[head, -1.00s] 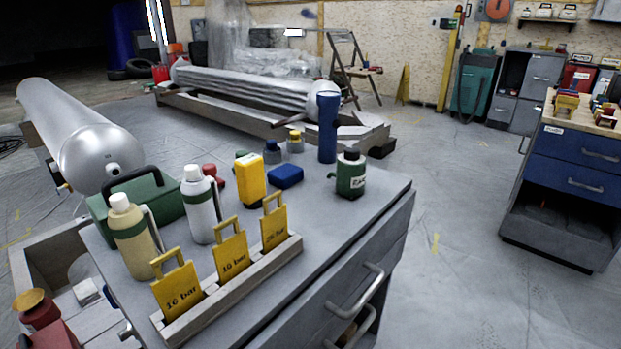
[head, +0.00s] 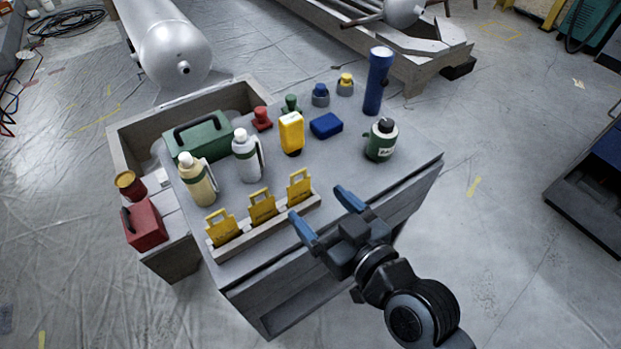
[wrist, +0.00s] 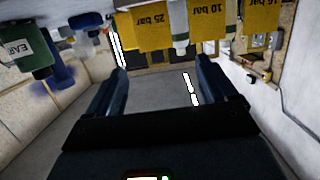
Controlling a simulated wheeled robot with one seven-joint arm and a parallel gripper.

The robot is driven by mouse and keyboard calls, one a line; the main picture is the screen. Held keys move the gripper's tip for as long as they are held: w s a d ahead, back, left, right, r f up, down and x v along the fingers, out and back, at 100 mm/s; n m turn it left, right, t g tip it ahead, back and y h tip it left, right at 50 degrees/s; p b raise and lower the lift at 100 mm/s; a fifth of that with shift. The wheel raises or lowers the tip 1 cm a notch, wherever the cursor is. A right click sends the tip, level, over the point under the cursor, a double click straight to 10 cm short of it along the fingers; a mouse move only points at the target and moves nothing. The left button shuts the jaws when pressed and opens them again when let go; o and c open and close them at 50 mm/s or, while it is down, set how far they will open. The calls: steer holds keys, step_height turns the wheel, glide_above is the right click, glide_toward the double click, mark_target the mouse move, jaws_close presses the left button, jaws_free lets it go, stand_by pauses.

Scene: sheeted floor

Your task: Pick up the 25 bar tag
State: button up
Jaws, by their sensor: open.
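The 25 bar tag (head: 300,188) is a yellow plate with a loop handle, upright at the right end of a grey slotted rack (head: 268,228). It also shows upside down at the top of the wrist view (wrist: 148,30). The 10 bar tag (head: 262,207) stands in the middle and the 16 bar tag (head: 223,229) at the left end. My gripper (head: 326,211) is open and empty, its blue fingers at the front right of the rack, apart from the tags. In the wrist view my gripper's fingertips (wrist: 162,70) show nothing between them.
On the grey bench top stand a beige bottle (head: 198,183), a white bottle (head: 246,160), a green case (head: 200,140), a yellow device (head: 291,132), a blue box (head: 326,125), a green canister (head: 381,141) and a blue flashlight (head: 376,82). The bench's right front is clear.

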mark_target(299, 182)
steer(key=p+x, duration=0.1)
steer(key=x, duration=0.6)
steer(key=shift+w+d, duration=0.15)
steer(key=shift+w, duration=0.1)
steer(key=shift+c, duration=0.3)
steer(key=c, duration=1.1)
